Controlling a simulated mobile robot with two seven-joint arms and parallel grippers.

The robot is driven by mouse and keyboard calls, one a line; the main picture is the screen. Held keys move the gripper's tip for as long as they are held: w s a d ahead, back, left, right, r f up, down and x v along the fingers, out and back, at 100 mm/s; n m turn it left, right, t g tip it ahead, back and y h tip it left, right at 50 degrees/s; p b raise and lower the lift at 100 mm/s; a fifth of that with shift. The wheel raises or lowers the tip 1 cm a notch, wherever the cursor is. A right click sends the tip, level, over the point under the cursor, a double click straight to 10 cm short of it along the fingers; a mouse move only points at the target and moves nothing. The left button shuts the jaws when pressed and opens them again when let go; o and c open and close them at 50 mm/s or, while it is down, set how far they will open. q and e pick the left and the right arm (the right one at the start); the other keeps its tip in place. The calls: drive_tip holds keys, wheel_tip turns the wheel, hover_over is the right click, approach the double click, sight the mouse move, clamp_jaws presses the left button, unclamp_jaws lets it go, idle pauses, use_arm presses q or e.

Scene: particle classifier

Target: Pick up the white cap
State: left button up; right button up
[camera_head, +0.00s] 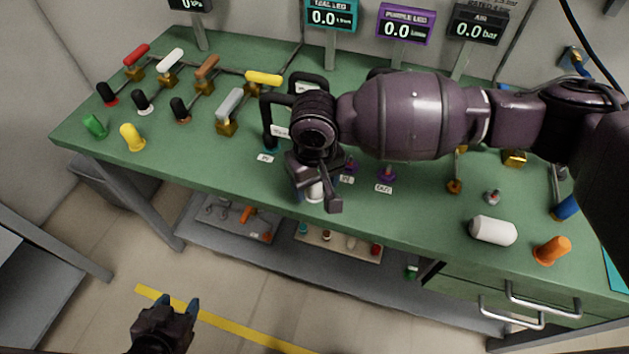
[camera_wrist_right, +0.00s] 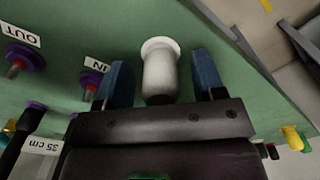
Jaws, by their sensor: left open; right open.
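In the head view, the white cap (camera_head: 315,191) shows only partly beneath my right gripper (camera_head: 317,196), near the front edge of the green bench. The right gripper is open, and I cannot see it closed on the cap. My left gripper (camera_head: 177,305) is open and empty over the floor at the bottom, away from the bench.
The green bench (camera_head: 400,215) carries a white cylinder (camera_head: 493,230), an orange cap (camera_head: 552,250), a green cap (camera_head: 95,126) and a yellow cap (camera_head: 132,138). Purple IN and OUT fittings (camera_head: 386,174) stand close to the right gripper. Coloured valves and displays are behind. A lower shelf (camera_head: 285,255) holds trays.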

drive_tip(key=shift+f, duration=0.1)
drive_tip(key=c, duration=0.9)
wheel_tip(320, 180, up, 8)
drive_tip(key=shift+r+p, duration=0.1)
drive_tip(key=shift+p, duration=1.05)
drive_tip(key=shift+r+p, duration=1.3)
drive_tip(key=shift+r, duration=4.6)
